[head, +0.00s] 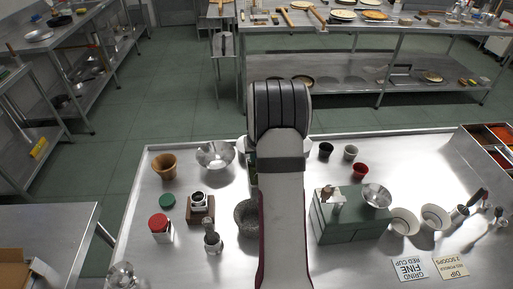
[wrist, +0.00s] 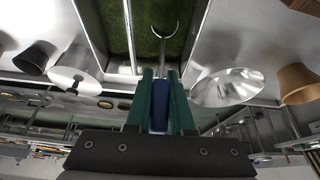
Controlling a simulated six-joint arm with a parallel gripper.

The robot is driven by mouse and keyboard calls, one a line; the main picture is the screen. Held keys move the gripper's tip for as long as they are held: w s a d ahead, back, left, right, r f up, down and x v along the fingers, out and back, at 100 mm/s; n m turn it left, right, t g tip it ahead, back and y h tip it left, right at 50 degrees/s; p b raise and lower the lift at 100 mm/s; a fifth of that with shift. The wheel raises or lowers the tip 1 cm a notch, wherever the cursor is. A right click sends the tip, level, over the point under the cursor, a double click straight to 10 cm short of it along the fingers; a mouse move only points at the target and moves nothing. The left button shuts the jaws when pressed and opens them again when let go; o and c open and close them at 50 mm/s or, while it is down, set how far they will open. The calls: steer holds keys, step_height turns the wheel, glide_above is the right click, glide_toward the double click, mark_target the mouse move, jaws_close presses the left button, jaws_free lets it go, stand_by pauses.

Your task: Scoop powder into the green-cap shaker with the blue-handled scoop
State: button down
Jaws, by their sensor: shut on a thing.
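My gripper (wrist: 161,100) is shut on the blue handle (wrist: 160,104) of the scoop, between its two green fingers in the wrist view. A thin metal stem runs from the handle to a curved scoop end (wrist: 165,30), seen over green powder (wrist: 150,15) in a metal-rimmed bin (wrist: 100,40). I cannot tell whether the scoop end touches the powder. In the head view my arm hides the gripper, the scoop and most of the bin. A green cap (head: 167,201) lies loose on the table. Small open containers stand near it; which one is the green-cap shaker is unclear.
A red-capped jar (head: 159,227), a wooden cup (head: 163,166) and a steel bowl (head: 215,154) stand left of my arm. Right of it are a green box (head: 350,222), small cups (head: 360,171), white bowls (head: 404,222) and printed cards (head: 409,269).

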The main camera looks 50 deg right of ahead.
steer(key=shift+s+a+f, duration=0.2)
steer(key=shift+f, duration=0.2)
steer(key=shift+s+a+f, duration=0.15)
steer(key=shift+f, duration=0.2)
steer(key=shift+s+a+f, duration=0.1)
steer(key=shift+s+a, duration=0.15)
steer(key=shift+g+y, duration=0.3)
steer(key=shift+w+d, duration=0.5)
steer(key=shift+s+a, duration=0.35)
step_height(320, 180, up, 8)
steer(key=w+d+g+y, duration=0.2)
steer(key=g, duration=0.1)
steer(key=shift+w+y, duration=0.15)
steer(key=shift+y, duration=0.15)
